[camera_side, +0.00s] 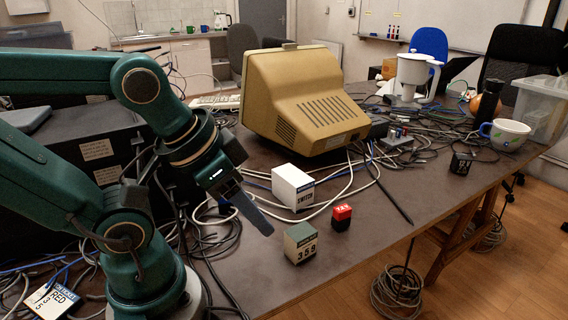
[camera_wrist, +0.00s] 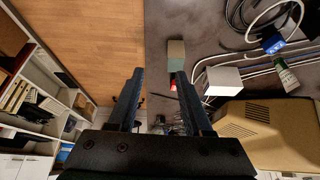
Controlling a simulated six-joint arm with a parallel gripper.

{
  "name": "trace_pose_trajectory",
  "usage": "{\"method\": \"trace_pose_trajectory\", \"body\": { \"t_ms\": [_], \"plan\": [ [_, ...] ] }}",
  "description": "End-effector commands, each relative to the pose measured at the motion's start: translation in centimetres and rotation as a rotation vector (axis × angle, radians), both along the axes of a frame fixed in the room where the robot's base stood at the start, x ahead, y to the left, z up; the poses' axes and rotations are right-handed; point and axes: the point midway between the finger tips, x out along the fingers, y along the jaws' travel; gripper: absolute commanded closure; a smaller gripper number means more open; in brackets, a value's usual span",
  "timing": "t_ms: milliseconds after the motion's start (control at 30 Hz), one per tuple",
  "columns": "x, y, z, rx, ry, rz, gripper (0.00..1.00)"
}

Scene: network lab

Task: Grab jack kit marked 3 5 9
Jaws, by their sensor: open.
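A small grey-green and cream box (camera_side: 300,243) stands on the table near its front edge. Its front carries large digits that look like 3 5 9 or 3 5 8; I cannot tell the last one. In the wrist view this box (camera_wrist: 176,50) lies just beyond the right fingertip, apart from it as far as I can see. My gripper (camera_side: 268,230) is open and empty, above the table and left of the box in the side view. Both fingers of my gripper (camera_wrist: 160,74) show in the wrist view, with nothing between them.
A red and black block (camera_side: 341,217) and a white box marked SWITCH (camera_side: 293,187) stand close behind the numbered box. A beige monitor (camera_side: 305,100) and many loose cables lie behind. The table right of the blocks is mostly clear.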

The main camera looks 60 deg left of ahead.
Motion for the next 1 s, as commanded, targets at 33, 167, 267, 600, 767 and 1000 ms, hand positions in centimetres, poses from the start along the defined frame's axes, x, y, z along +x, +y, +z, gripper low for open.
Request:
{"method": "trace_pose_trajectory", "body": {
  "t_ms": [33, 167, 267, 600, 767, 1000],
  "plan": [
    [0.0, 0.0, 0.0, 0.0, 0.0, 0.0, 0.5],
    [0.0, 0.0, 0.0, 0.0, 0.0, 0.0, 0.0],
    [0.0, 0.0, 0.0, 0.0, 0.0, 0.0, 0.0],
    [0.1, 0.0, 1.6, 0.0, -0.005, 0.0, 0.0],
    [0.1, 0.0, 4.0, 0.0, -0.004, 0.0, 0.0],
    [3.0, -2.8, 6.6, -0.096, -0.095, -0.064, 0.0]
  ]
}}
